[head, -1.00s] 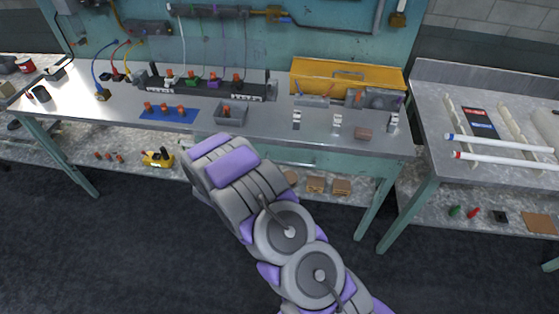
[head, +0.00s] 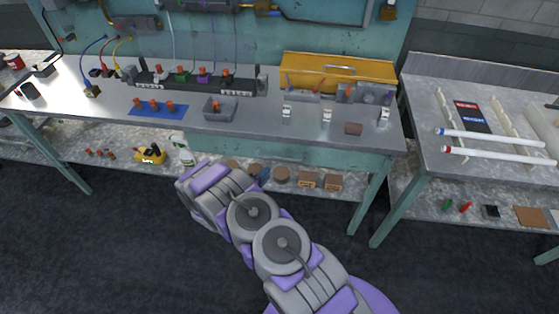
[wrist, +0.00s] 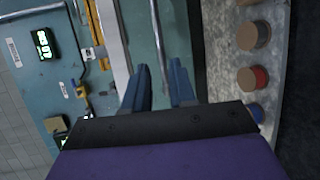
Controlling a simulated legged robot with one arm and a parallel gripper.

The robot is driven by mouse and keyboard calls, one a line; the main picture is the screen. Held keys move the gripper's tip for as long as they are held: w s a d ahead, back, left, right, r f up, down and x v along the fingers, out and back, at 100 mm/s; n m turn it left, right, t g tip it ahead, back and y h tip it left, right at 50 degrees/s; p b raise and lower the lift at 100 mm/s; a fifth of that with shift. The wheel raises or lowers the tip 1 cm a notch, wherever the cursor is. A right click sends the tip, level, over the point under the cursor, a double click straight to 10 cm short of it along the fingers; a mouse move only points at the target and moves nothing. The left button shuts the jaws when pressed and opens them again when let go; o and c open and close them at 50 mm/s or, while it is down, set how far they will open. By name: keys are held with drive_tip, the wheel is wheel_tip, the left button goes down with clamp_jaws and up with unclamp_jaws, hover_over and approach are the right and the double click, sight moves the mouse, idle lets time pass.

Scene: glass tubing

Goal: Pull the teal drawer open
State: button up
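The teal drawer (head: 300,156) is under the workbench top, and its front looks flush with the bench. In the wrist view, which is turned sideways, the teal drawer front (wrist: 139,25) fills the middle. A thin metal handle bar (wrist: 157,35) runs along it and reaches down between my fingers. My gripper (wrist: 159,85) is open, with one blue finger on each side of the bar's line. I cannot tell whether either finger touches the bar.
The workbench top (head: 255,128) carries a grey tray (head: 220,110), a blue mat (head: 158,112) and a yellow toolbox (head: 340,70). A lower shelf below holds blocks, round pieces (head: 282,174) and a bottle (head: 183,150). Another table (head: 430,175) stands right. Dark floor is clear in front.

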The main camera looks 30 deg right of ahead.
sight(281, 159)
drive_tip(key=b+x, duration=0.2)
drive_tip(key=x, duration=1)
drive_tip(key=shift+d, duration=0.25)
clamp_jaws()
drive_tip(key=shift+a, duration=0.1)
